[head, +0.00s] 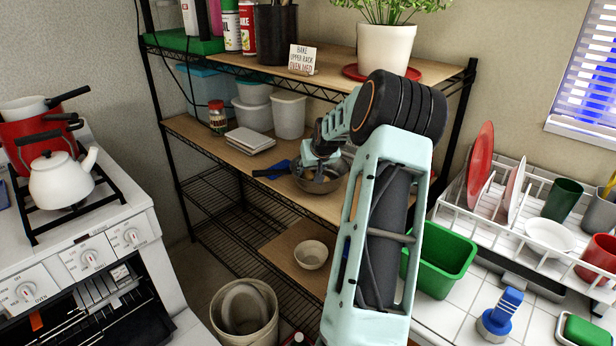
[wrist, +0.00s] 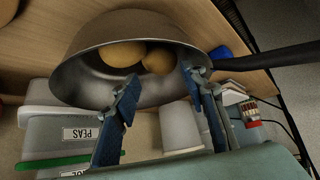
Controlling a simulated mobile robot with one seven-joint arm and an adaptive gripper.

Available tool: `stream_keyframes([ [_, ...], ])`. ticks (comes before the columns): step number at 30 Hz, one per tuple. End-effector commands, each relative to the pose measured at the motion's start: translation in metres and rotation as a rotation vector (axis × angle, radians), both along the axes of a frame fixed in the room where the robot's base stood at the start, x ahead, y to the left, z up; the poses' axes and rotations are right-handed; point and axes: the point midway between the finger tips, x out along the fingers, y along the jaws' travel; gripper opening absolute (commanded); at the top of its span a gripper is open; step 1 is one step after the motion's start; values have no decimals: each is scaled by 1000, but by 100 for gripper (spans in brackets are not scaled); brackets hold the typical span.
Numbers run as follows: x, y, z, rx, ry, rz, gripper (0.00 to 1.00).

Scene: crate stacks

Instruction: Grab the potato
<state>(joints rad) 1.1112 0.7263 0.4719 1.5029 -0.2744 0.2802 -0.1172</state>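Two round, yellow-brown potatoes lie side by side in a metal bowl-shaped pan (wrist: 85,75) in the wrist view, the left potato (wrist: 122,53) and the right potato (wrist: 159,60). In the head view the pan (head: 336,183) sits on the middle wooden shelf, and its contents are mostly hidden by my gripper (head: 316,166). In the wrist view my gripper (wrist: 161,80) is open, its two blue-grey fingers apart at the pan's opening. Nothing shows between the fingertips, and the potatoes appear just beyond them.
A black handle (wrist: 275,58) extends from the pan's side. White containers (head: 289,116), a red-lidded jar (head: 217,117) and a pale stack (head: 250,140) stand on the same shelf. The upper shelf (head: 290,74) lies above my gripper. A small bowl (head: 311,255) sits on the lower shelf.

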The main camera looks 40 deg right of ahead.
Motion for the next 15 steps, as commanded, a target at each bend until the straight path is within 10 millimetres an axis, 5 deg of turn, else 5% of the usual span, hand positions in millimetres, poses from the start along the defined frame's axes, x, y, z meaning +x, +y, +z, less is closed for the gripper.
stream_keyframes([
  [6,15,-7,-27,2,1,1,39],
  [15,21,-10,-35,1,1,1,39],
])
